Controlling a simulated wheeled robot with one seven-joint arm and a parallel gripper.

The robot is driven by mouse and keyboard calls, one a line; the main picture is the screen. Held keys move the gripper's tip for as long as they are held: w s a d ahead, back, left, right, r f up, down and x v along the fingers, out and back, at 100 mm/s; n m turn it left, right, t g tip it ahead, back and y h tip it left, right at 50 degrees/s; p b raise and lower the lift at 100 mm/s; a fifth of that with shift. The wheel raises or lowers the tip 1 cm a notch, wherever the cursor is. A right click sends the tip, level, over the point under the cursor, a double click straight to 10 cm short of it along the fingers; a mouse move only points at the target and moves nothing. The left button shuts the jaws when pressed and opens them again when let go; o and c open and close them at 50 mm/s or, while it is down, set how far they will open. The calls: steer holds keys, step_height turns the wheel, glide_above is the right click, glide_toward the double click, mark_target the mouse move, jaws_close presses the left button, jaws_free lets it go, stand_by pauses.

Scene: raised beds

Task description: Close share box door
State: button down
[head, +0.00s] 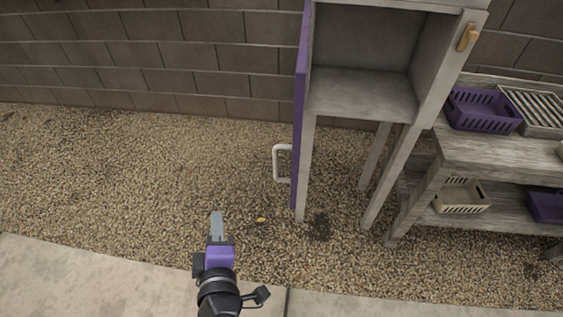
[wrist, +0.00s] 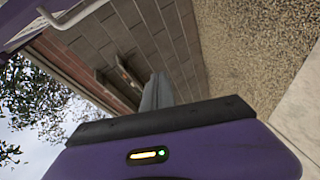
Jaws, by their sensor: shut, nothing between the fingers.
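The share box (head: 360,95) is a grey wooden cabinet on legs, right of centre in the head view, with its front open and its inside empty as far as I see. Its purple door (head: 300,110) stands open at the box's left side, seen almost edge-on. A pale handle (head: 277,164) sticks out from the door's left face, near its lower end. My gripper (head: 217,214) is shut and empty, left of the handle and nearer to me, apart from it. The wrist view shows its closed fingers (wrist: 157,92) and, at the upper left, part of the purple door (wrist: 125,8) with the handle (wrist: 75,17).
A wooden latch (head: 467,37) sits on the box's right post. A grey shelf table (head: 495,155) with a purple basket (head: 482,111) and other crates stands at right. A block wall (head: 140,60) runs behind. Gravel (head: 120,175) at left is clear; paving (head: 80,275) lies in front.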

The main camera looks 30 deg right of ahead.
steer(key=s+d+r+m+g+h, duration=0.2)
steer(key=d+r+m+g+h, duration=0.1)
steer(key=d+r+h, duration=0.45)
steer(key=w+d+h+p, duration=0.2)
steer(key=w+d+p, duration=0.2)
steer(key=d, duration=0.5)
steer(key=shift+r, duration=0.2)
steer(key=shift+s+d, duration=0.1)
